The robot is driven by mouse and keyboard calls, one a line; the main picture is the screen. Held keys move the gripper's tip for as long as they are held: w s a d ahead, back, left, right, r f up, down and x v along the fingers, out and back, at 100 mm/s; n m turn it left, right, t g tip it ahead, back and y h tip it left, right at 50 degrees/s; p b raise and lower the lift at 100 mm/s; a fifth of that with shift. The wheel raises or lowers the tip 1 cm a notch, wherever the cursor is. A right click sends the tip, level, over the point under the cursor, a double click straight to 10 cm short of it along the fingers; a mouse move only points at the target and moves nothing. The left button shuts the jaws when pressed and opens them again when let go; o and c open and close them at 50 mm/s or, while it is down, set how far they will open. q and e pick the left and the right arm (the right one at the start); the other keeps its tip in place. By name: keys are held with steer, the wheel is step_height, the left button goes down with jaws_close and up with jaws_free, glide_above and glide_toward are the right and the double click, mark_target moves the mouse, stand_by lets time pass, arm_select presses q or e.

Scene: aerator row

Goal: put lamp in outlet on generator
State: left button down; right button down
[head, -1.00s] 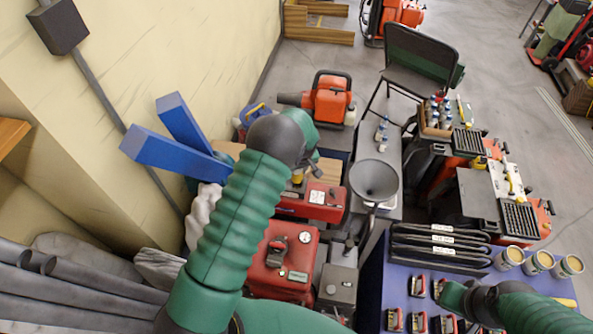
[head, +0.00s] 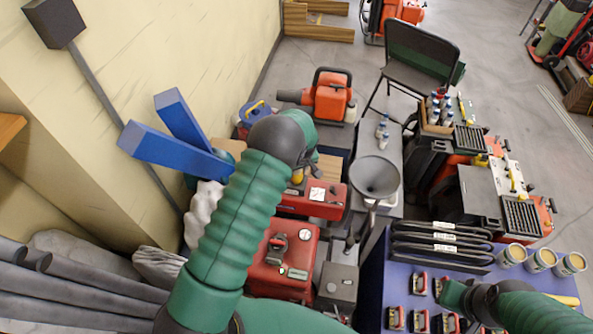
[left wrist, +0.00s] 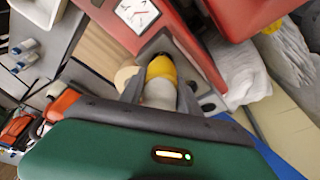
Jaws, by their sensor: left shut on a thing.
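My left gripper (left wrist: 160,82) is shut on the lamp (left wrist: 158,94), with a dark finger on each side of its pale body. The lamp's yellow end (left wrist: 160,67) points at a dark round opening (left wrist: 156,46) in the grey panel of the red generator (left wrist: 180,22). I cannot tell whether the yellow end is inside the opening or just in front of it. In the head view the generator (head: 325,208) is partly behind my left arm, which hides most of that gripper. My right gripper (head: 446,296) is over the blue table; its jaw state is unclear.
The blue table (head: 372,290) holds black bars, tins and several small red-black items. A pale wall (head: 190,60) and blue beams (head: 172,150) are at left.

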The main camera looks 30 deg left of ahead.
arm_select(q)
steer(key=shift+f+b, duration=0.8)
steer(key=shift+f, duration=0.4)
steer(key=c, duration=0.8)
jaws_free()
steer(key=p+v, duration=0.2)
steer(key=v, duration=1.5)
steer(key=s+d+r+m+p, duration=0.1)
steer(key=s+d+r+m, duration=0.1)
steer(key=s, duration=0.5)
steer(key=s+d+r+m+h+p, duration=0.1)
steer(key=s+d+r+m, duration=0.1)
steer(key=s, duration=0.5)
steer(key=s+d+r+m+h+p, duration=0.1)
steer(key=s+d+r+m+p, duration=0.1)
steer(key=s+d+m, duration=0.2)
steer(key=s+m, duration=0.2)
steer(key=s, duration=0.2)
steer(key=shift+d+r+t, duration=0.25)
steer(key=shift+r+t, duration=0.15)
